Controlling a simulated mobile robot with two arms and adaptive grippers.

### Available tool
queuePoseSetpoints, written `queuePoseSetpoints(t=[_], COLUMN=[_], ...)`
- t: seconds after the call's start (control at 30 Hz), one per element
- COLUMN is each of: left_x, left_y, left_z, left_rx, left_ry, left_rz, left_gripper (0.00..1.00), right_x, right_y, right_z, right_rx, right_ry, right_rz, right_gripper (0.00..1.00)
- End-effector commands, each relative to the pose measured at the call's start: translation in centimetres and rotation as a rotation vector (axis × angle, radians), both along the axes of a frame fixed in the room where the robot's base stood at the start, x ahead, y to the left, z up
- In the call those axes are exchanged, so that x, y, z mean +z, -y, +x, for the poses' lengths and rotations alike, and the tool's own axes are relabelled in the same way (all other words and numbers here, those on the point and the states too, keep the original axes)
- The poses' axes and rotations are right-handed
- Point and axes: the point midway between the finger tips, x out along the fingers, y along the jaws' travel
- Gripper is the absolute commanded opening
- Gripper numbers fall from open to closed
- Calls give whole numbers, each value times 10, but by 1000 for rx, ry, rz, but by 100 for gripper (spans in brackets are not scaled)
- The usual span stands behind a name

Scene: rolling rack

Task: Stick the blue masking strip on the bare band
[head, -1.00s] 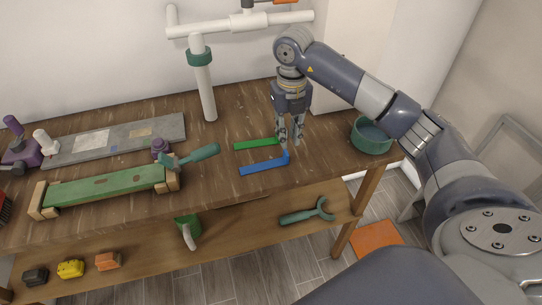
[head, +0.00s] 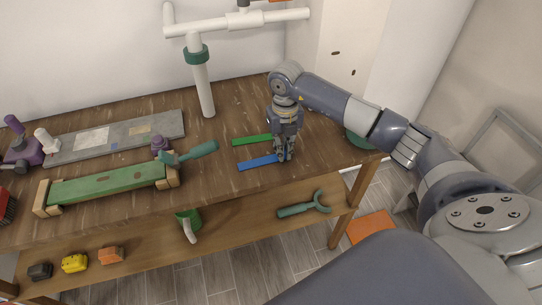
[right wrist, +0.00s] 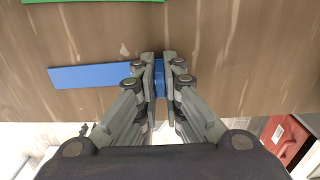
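The blue masking strip (head: 258,162) lies flat on the wooden workbench, with a raised tab at its right end. It also shows in the right wrist view (right wrist: 95,76). My right gripper (head: 282,157) points down at that tab end. In the right wrist view its fingers (right wrist: 160,70) are close together with blue between them, so it looks shut on the tab. A grey board (head: 165,128) with pale and tan patches and a green board (head: 108,184) with brownish patches lie to the left. I cannot tell which carries the bare band. My left gripper is not in view.
A green strip (head: 250,140) lies just behind the blue one. A green-handled tool (head: 192,153) lies by the green board's right end. A white pipe (head: 203,88) rises behind. A green bowl (head: 358,140) is partly hidden by my arm. The lower shelf (head: 245,217) holds several items.

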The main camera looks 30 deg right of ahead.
Motion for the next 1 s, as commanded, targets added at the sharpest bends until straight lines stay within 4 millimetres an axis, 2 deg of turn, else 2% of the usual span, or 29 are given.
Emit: queuePoseSetpoints(t=[0.17,0.37,0.47,0.8,1.0], left_x=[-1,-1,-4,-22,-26], left_y=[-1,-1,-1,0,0], left_z=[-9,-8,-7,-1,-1], left_rx=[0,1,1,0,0], left_ry=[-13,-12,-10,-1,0], left_rz=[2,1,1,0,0], left_gripper=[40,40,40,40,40], right_x=[0,2,9,74,98], right_y=[0,0,0,0,-3], right_z=[0,0,1,1,0], right_rx=[0,0,0,1,43], right_ry=[0,1,4,6,4], right_rz=[0,0,-1,0,1], right_gripper=[0,0,0,0,0])
